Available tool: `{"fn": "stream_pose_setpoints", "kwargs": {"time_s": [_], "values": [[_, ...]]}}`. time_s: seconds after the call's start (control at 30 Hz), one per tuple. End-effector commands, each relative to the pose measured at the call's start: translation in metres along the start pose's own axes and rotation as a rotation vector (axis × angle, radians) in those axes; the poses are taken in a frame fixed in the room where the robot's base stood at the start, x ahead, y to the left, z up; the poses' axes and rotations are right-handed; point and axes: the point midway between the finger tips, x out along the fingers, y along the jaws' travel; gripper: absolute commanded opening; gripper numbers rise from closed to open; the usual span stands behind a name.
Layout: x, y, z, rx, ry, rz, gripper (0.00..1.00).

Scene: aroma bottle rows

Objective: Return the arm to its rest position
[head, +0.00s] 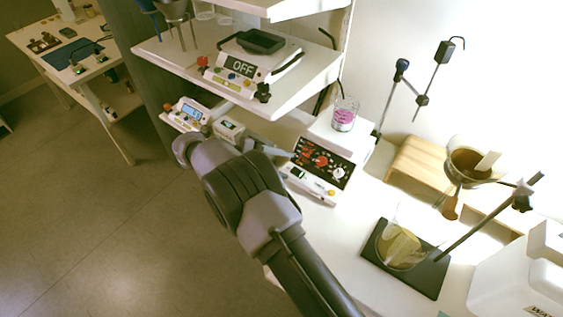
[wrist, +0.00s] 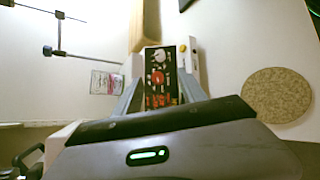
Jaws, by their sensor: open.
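My gripper (head: 284,145) is over the white bench in the head view, beside a white device with a black front panel (head: 323,163). My dark grey arm reaches up from the bottom edge and bends toward it. In the wrist view, the two grey fingers of my gripper (wrist: 161,82) stand apart, with nothing held between them. The black panel with red and white markings (wrist: 161,78) shows beyond and between the fingers. The fingertips are small in the head view, so their gap to the device is hard to judge.
A beaker of pink liquid (head: 344,114) stands on the device. A shelf (head: 290,98) carrying a balance marked OFF (head: 240,68) overhangs nearby. A funnel stand (head: 480,228) and a flask on a black plate (head: 402,247) are at right. Open floor lies left.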

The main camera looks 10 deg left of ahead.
Motion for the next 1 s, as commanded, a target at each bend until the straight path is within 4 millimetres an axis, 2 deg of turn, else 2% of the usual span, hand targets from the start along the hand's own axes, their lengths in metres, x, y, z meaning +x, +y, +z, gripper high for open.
{"fn": "stream_pose_setpoints", "kwargs": {"time_s": [0.27,0.37,0.47,0.5,0.57,0.6,0.63,0.73,0.8,0.9,1.0], "values": [[0.001,0.001,0.001,0.001,0.000,-0.002,0.49],[0.006,0.022,0.016,0.028,0.004,-0.066,0.49],[0.023,0.069,0.069,0.116,0.020,-0.248,0.49],[0.032,0.086,0.099,0.170,0.033,-0.342,0.49],[0.042,0.103,0.147,0.265,0.060,-0.480,0.49],[0.046,0.110,0.179,0.337,0.081,-0.568,0.49],[0.048,0.113,0.203,0.397,0.099,-0.632,0.49],[0.047,0.108,0.279,0.622,0.162,-0.830,0.49],[0.041,0.095,0.324,0.804,0.213,-0.952,0.49],[0.028,0.069,0.370,1.069,0.287,-1.088,0.49],[0.019,0.046,0.393,1.295,0.348,-1.173,0.49]]}}
